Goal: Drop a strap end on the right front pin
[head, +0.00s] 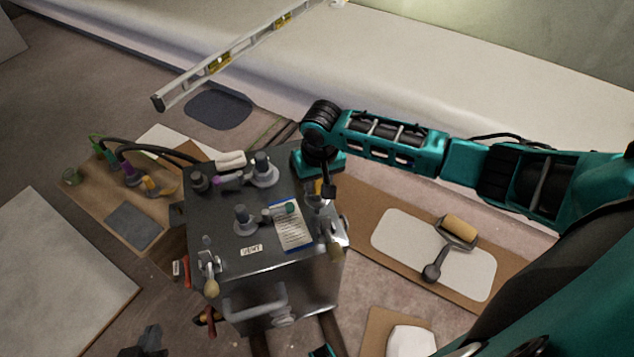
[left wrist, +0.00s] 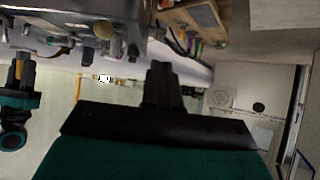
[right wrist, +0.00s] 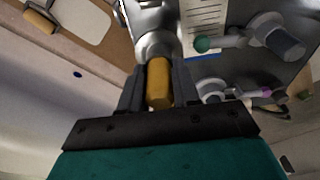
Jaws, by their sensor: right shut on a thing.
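The grey metal box (head: 270,268) stands upright with fittings on its lid. My right gripper (head: 328,191) is over the lid's right edge. In the right wrist view its fingers close on a yellow cylindrical grip (right wrist: 159,84), with a rounded metal fitting (right wrist: 157,45) just beyond it. Whether the grip is a strap end, and whether it touches a pin, I cannot tell.
A board with a roller (head: 459,229) lies at right. A board with coloured fittings (head: 133,226) lies at left. A spirit level (head: 240,52) is at the back. Floor shows between these boards.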

